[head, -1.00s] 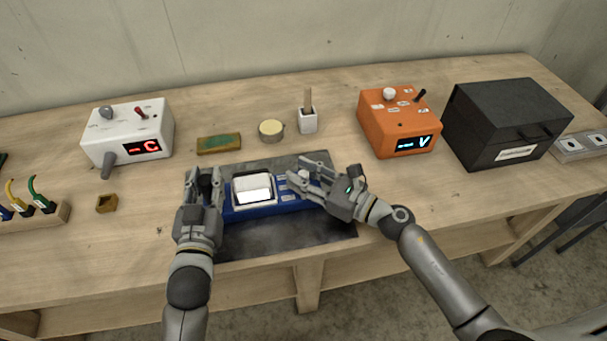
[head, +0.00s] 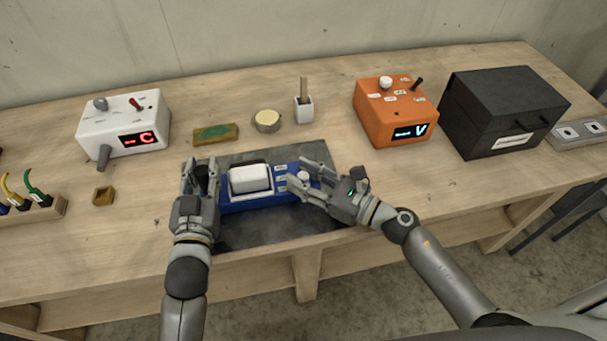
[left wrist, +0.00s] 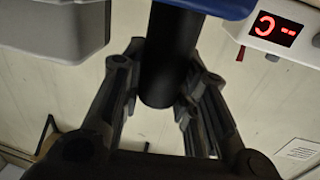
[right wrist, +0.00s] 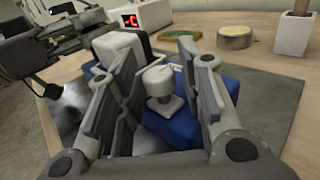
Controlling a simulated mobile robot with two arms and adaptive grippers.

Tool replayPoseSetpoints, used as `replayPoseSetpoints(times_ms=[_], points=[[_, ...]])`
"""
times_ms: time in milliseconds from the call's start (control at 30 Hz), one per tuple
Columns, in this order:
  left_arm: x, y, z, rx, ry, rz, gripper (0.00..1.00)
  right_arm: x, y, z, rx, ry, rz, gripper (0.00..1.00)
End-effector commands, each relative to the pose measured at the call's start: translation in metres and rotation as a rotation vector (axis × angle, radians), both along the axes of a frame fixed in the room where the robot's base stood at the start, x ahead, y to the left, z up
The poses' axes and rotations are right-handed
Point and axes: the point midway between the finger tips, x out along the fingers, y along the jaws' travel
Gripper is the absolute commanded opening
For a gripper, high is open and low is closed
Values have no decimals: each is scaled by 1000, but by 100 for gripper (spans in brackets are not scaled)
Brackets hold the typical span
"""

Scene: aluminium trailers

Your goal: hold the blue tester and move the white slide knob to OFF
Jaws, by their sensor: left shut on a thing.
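The blue tester (head: 262,201) is over the dark mat (head: 270,230), with a white housing on its left part and small labels to the right. My left gripper (head: 200,170) is at its left end. In the left wrist view it is shut on the tester's black cylindrical handle (left wrist: 170,60), with the blue body (left wrist: 225,6) at the top edge. The white slide knob (right wrist: 158,85) stands on the blue face in the right wrist view. My right gripper (right wrist: 160,70) is open with a finger on either side of it. Label text is unreadable.
A white box with a red display (head: 125,125) stands back left. An orange box (head: 395,108) and a black case (head: 500,112) stand right.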

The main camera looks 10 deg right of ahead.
Motion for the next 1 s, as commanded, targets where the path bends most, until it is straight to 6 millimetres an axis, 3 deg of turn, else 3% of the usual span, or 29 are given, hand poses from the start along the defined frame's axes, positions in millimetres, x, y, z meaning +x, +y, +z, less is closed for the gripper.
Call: replayPoseSetpoints(times_ms=[467, 1000], points=[[0, 0, 0, 3, 0, -1, 0, -6, -6, -1, 1, 3, 0, 44], [0, -1, 0, 2, 0, -2, 0, -73, -74, -1, 0, 3, -1, 44]])
